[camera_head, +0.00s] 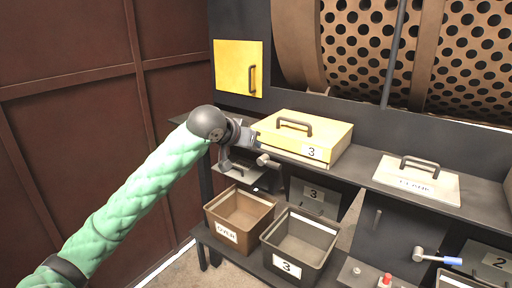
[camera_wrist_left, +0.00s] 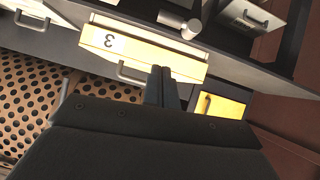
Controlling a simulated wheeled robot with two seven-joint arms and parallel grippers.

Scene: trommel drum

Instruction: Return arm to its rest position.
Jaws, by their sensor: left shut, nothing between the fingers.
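My left arm (camera_head: 135,195), in a green quilted sleeve, reaches in from the lower left of the head view. Its left gripper (camera_head: 252,137) is at the left edge of the yellow box marked 3 (camera_head: 322,133). In the left wrist view the gripper's dark fingers (camera_wrist_left: 161,72) are together, with nothing between them. They overlap the yellow box (camera_wrist_left: 150,53) in that picture; I cannot tell whether they touch it. My right gripper is out of view.
A brown bin (camera_head: 240,234) and a grey bin marked 3 (camera_head: 291,268) stand below. A yellow panel (camera_head: 231,68) and the perforated drum (camera_head: 365,45) are behind. A pale lidded box (camera_head: 420,184) lies right. A brown wall (camera_head: 70,130) closes the left side.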

